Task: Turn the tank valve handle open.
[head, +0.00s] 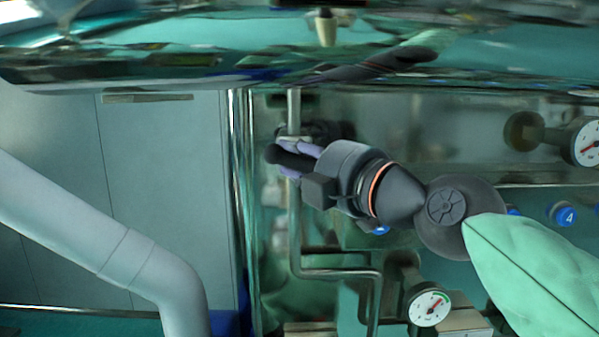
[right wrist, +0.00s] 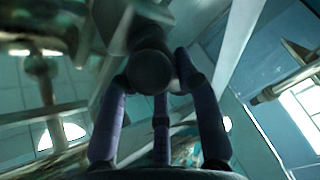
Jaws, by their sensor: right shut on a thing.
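The valve handle (head: 288,158) is a dark, rounded bar beside a thin vertical metal pipe, left of centre in the head view. My right gripper (head: 297,161) reaches it from the right, and its purple fingers are shut on the handle. In the right wrist view, the handle's dark round end (right wrist: 151,70) sits between the purple fingers of the right gripper (right wrist: 158,88). The gripper's black body hides part of the valve in the head view. I do not see my left gripper.
A pressure gauge (head: 430,307) is below my right arm, and another gauge (head: 588,143) is at the right edge. A blue button marked 4 (head: 564,214) is on the right. A thick pale grey tube (head: 110,245) bends down at the left. A shiny tank edge (head: 200,75) crosses above the gripper.

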